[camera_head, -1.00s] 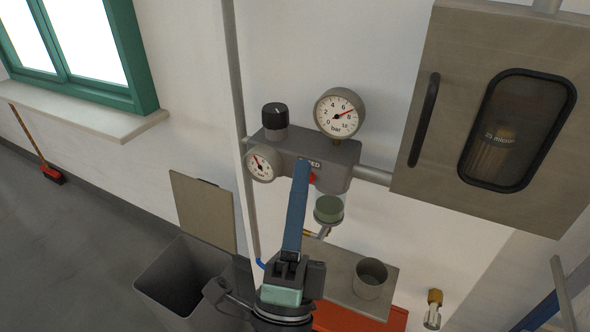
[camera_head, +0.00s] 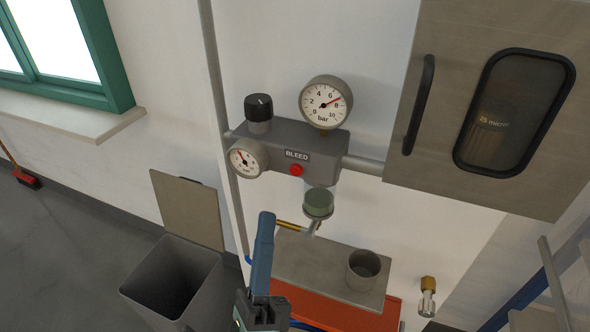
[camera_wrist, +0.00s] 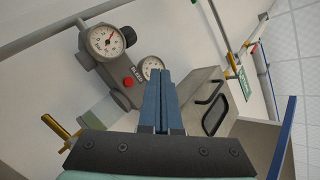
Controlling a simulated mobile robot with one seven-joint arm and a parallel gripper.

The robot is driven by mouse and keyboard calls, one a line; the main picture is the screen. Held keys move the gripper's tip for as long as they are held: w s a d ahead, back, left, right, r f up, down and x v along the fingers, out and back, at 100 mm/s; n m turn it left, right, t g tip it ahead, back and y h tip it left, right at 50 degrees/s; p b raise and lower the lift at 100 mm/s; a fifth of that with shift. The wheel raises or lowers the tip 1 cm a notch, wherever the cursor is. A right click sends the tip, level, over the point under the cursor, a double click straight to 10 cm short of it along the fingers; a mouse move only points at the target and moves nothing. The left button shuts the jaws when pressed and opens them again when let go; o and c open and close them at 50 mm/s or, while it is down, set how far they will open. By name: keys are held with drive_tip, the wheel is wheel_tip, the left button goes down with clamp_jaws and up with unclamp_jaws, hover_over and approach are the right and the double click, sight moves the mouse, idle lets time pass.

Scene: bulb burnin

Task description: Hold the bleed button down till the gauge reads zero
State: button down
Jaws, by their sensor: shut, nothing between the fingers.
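The grey regulator block (camera_head: 325,150) is fixed to the wall in the head view. It bears a BLEED label and a red bleed button (camera_head: 296,170) on its front. The button also shows in the wrist view (camera_wrist: 128,81), uncovered. The large bar gauge (camera_head: 326,102) stands on top, its red needle between 6 and 8. A small gauge (camera_head: 247,157) is at the block's left end, its needle towards upper left. My gripper (camera_head: 266,218) is shut and empty, below and left of the button and apart from it. Its blue fingers (camera_wrist: 163,75) point up in the wrist view.
A black knob (camera_head: 259,107) tops the block and a green-grey bowl (camera_head: 318,203) hangs below. A shelf (camera_head: 300,262) with a metal cup (camera_head: 364,270) lies beneath. A grey cabinet (camera_head: 400,175) is at right. An open bin (camera_head: 170,280) stands at lower left.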

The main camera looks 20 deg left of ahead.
sight(296, 170)
drive_tip(key=w+b, duration=0.2)
drive_tip(key=w, duration=0.5)
drive_tip(key=shift+w+d, duration=0.15)
drive_tip(key=shift+w+b, duration=0.2)
drive_tip(key=shift+b, duration=0.35)
idle(1.4)
drive_tip(key=shift+w, duration=0.2)
drive_tip(key=shift+w+b, duration=0.4)
drive_tip(key=shift+b, duration=0.2)
idle(4.4)
